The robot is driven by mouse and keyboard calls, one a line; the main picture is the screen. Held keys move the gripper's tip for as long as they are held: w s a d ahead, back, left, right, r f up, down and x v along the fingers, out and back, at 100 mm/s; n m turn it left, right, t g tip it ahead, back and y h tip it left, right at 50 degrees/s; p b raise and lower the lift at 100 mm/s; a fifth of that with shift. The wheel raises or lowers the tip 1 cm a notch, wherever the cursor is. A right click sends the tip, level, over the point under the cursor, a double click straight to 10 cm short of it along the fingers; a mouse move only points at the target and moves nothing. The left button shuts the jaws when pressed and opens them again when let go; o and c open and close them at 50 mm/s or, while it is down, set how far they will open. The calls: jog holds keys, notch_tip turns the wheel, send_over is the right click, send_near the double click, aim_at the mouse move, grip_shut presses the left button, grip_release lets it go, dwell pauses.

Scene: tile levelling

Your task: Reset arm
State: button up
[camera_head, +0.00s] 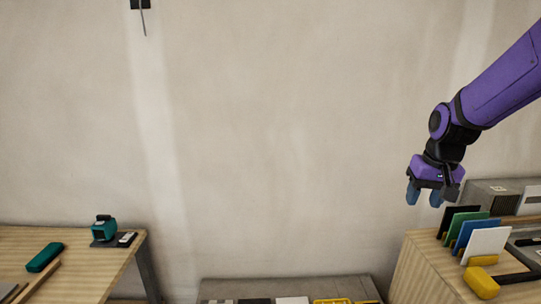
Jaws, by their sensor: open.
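My gripper (424,194) hangs from my purple arm at the right of the head view. It is open, with its two blue fingertips apart and pointing down, and nothing shows between them. It is in the air in front of the wall, by the upper left of a row of upright panels at the right.
A wooden table (95,255) at the left bears a teal device (104,228) and a teal block (44,257). A grey bench (300,286) is low in the middle. A wooden cabinet (425,272) at the right bears upright panels, including a white one (487,244), and a yellow-headed mallet (481,283).

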jog(key=s+a+r+n+t, duration=0.1)
jog(key=s+r, duration=0.4)
jog(key=s, duration=0.6)
jog(key=s+a+r+t, duration=0.2)
jog(key=s+r, duration=0.3)
jog(key=s, duration=0.6)
jog(key=shift+s+a+n, duration=0.35)
jog(key=shift+a+n, duration=0.05)
jog(key=shift+a, duration=0.1)
jog(key=shift+w, duration=0.1)
dwell(0.4)
